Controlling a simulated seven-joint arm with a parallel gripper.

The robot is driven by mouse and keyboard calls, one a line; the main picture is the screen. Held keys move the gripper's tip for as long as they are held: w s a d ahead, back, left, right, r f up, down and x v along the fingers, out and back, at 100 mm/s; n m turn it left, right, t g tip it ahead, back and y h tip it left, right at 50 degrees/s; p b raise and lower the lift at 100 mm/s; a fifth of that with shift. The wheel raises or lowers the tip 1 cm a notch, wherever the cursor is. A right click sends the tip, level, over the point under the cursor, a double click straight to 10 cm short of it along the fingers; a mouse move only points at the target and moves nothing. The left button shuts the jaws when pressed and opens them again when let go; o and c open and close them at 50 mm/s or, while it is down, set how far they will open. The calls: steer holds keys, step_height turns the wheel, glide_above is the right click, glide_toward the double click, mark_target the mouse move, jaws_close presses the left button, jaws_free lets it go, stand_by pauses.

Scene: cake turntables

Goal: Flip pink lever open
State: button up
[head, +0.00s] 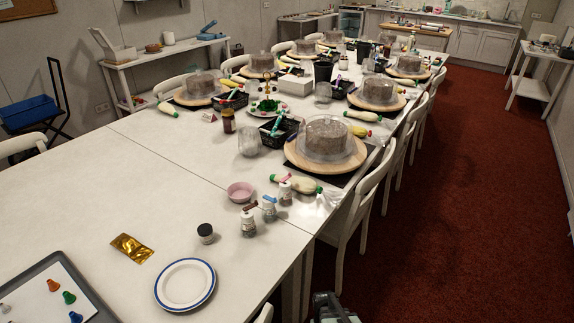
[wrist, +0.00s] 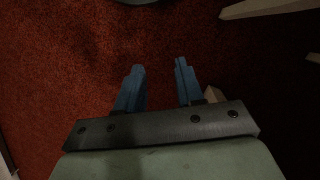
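Three small clear bottles with coloured levers on top stand near the right edge of the white table in the head view. The rearmost bottle (head: 285,195) carries a pink lever (head: 286,178). The middle bottle (head: 269,211) has a blue lever (head: 270,199), and the front one (head: 248,224) a dark reddish-brown lever (head: 249,206). The pictures are too small to tell how far the levers are raised. My gripper (wrist: 160,68) is open and empty in the wrist view, with its blue fingers apart above the red carpet, away from the bottles.
Beside the bottles are a pink bowl (head: 240,192), a dark-lidded jar (head: 205,233) and a white-green squeeze bag (head: 297,184). A domed cake turntable (head: 325,138) stands behind. White chairs (head: 367,192) line the table's right side.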

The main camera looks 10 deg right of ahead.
steer(key=w+d+r+m+t+h, duration=0.1)
steer(key=w+d+r+m+t, duration=0.1)
steer(key=w+d+r, duration=0.55)
steer(key=w+d+r+m+t, duration=0.2)
steer(key=w+d+r, duration=0.15)
steer(key=w, duration=0.75)
steer(key=w+d+r+m+t+h, duration=0.1)
steer(key=w+d+r+m+t, duration=0.1)
steer(key=w+d+r, duration=0.45)
steer(key=w+d+r+m+t+h, duration=0.1)
steer(key=w+d+r+m, duration=0.1)
steer(key=w+d+r, duration=0.45)
steer(key=w+d+r+m+t+h, duration=0.15)
steer(key=w+d+r, duration=0.25)
steer(key=d+r, duration=0.45)
steer(key=w+d+r+m+t+h, duration=0.15)
steer(key=w+d+r, duration=0.35)
steer(key=r, duration=0.5)
step_height(320, 180, up, 14)
steer(key=n+g+y, duration=0.6)
steer(key=n+g, duration=0.1)
steer(key=n, duration=0.2)
glide_above(286, 177)
steer(key=d, duration=0.1)
steer(key=shift+t, duration=0.3)
steer(key=f, duration=0.8)
steer(key=w+f, duration=0.1)
steer(key=f, duration=0.4)
steer(key=shift+d, duration=0.25)
